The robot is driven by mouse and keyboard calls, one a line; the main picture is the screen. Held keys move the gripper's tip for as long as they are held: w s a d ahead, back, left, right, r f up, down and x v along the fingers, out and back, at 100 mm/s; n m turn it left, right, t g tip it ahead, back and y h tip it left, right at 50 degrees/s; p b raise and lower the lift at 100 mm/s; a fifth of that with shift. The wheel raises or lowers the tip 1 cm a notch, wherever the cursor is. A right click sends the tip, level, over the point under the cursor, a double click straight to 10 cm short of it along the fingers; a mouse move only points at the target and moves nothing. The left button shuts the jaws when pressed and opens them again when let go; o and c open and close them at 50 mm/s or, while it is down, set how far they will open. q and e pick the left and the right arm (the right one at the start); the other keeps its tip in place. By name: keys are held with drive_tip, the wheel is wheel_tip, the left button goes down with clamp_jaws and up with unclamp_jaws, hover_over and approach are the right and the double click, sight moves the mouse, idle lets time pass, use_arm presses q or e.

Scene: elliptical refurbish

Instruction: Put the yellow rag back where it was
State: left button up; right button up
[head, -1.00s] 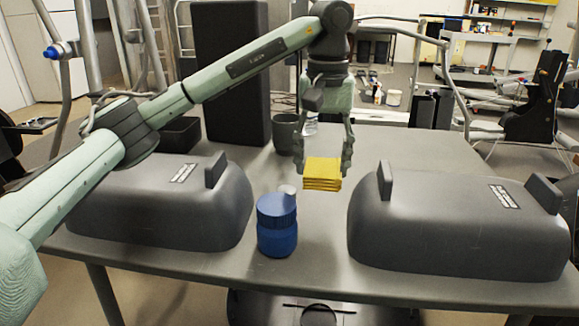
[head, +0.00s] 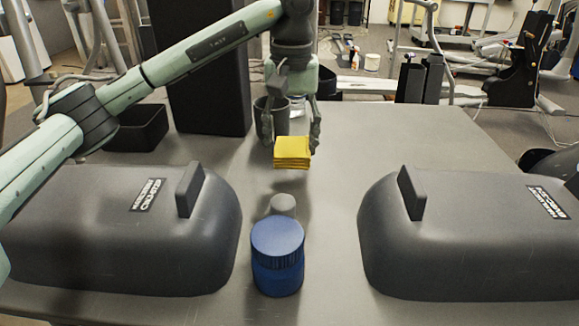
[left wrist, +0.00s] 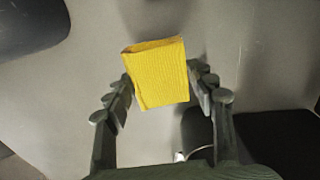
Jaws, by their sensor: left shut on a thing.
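The yellow rag (head: 292,152) is a folded stack, held above the grey table in the head view. My left gripper (head: 291,142) is shut on it, with a finger at each side. In the left wrist view the rag (left wrist: 158,74) sits between the fingertips of my left gripper (left wrist: 160,88), slightly tilted. My right gripper is not in view.
Dark grey covers stand left (head: 120,235) and right (head: 470,240). A grey cup (head: 272,115), black bin (head: 140,128) and tall black box (head: 205,75) stand behind.

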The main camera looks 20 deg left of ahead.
sight(291, 181)
use_arm(q)
wheel_tip(291, 181, down, 6)
drive_tip(key=shift+r, duration=0.1)
idle(0.4)
drive_tip(key=o, duration=1)
drive_tip(key=shift+o, duration=0.2)
